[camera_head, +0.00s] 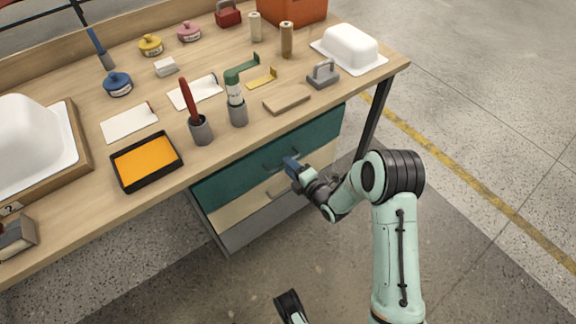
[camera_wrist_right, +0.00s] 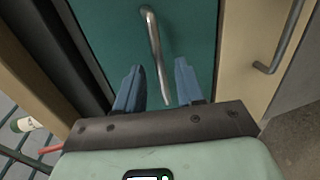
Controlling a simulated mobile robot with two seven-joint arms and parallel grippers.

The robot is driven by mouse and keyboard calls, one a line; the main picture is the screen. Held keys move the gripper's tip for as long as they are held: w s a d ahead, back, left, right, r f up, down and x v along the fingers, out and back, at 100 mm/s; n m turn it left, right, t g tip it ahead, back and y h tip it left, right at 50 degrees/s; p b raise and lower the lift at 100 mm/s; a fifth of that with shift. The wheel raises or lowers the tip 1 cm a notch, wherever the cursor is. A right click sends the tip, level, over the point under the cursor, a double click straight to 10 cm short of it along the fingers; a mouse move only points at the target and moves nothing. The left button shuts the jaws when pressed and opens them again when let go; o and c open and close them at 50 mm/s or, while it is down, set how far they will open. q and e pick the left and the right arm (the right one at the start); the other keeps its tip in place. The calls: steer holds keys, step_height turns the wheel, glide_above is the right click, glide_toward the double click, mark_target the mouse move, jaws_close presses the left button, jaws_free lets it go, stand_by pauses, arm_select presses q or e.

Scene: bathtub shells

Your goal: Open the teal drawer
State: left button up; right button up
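The teal drawer (camera_head: 230,177) is the top one of the unit under the workbench, and its front looks flush with the unit. It also fills much of the right wrist view (camera_wrist_right: 107,30). Its metal bar handle (camera_wrist_right: 153,45) runs between the fingers of my right gripper (camera_wrist_right: 159,75), which are open and apart. I cannot tell whether either finger touches the handle. In the head view my right gripper (camera_head: 291,165) is at the handle, partly covering it. My left gripper is not in view; only a piece of my own body shows at the bottom edge.
Below are a cream drawer (camera_head: 233,209) and a grey drawer (camera_head: 245,232), both with handles. The workbench top (camera_head: 230,150) above holds cups, trays and tools. A dark table leg (camera_head: 374,118) stands right of the drawers. The floor in front is clear.

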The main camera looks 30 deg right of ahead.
steer(key=shift+x, duration=0.8)
jaws_close()
